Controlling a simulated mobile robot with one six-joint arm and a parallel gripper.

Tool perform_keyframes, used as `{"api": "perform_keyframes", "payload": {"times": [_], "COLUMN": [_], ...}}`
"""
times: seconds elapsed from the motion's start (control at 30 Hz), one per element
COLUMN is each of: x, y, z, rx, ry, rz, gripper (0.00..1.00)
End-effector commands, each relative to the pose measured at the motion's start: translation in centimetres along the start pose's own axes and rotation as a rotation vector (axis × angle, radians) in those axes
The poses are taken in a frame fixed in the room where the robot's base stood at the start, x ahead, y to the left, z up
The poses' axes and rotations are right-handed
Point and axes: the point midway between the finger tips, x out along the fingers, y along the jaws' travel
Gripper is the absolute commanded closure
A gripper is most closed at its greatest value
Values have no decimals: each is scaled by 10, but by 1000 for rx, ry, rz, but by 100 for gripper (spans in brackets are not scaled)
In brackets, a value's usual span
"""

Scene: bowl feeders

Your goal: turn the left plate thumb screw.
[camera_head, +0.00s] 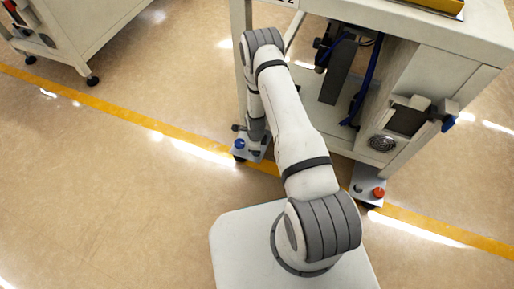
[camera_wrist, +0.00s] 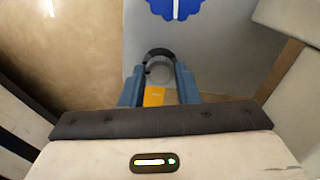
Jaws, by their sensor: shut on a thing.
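The left plate (camera_wrist: 225,50) is a flat grey plate below my gripper in the wrist view. The left plate thumb screw (camera_wrist: 159,72), a round grey piece with a dark rim, stands at its edge. My gripper (camera_wrist: 158,76) is shut on it, one blue finger on each side. A blue knob (camera_wrist: 175,7) shows at the top, just beyond the fingers. In the head view the left plate with its blue knob (camera_head: 239,144) lies at the foot of the bench, and my arm partly hides it.
The right plate holds a red knob (camera_head: 379,192) and a dark screw at the other bench leg. The bench (camera_head: 435,65) stands over the plates, with dark cables inside. Another cabinet (camera_head: 88,30) on casters is at upper left. Open floor (camera_head: 110,190) lies left of my base.

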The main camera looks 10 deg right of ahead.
Motion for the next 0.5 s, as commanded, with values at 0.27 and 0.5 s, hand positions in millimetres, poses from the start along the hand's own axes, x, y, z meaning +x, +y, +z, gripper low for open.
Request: {"api": "perform_keyframes", "payload": {"times": [0.27,0.5], "x": [1,0], "y": [4,2], "z": [-2,-1], "rx": [-1,-2], "ry": [5,2], "rz": [10,5], "gripper": [51,50]}}
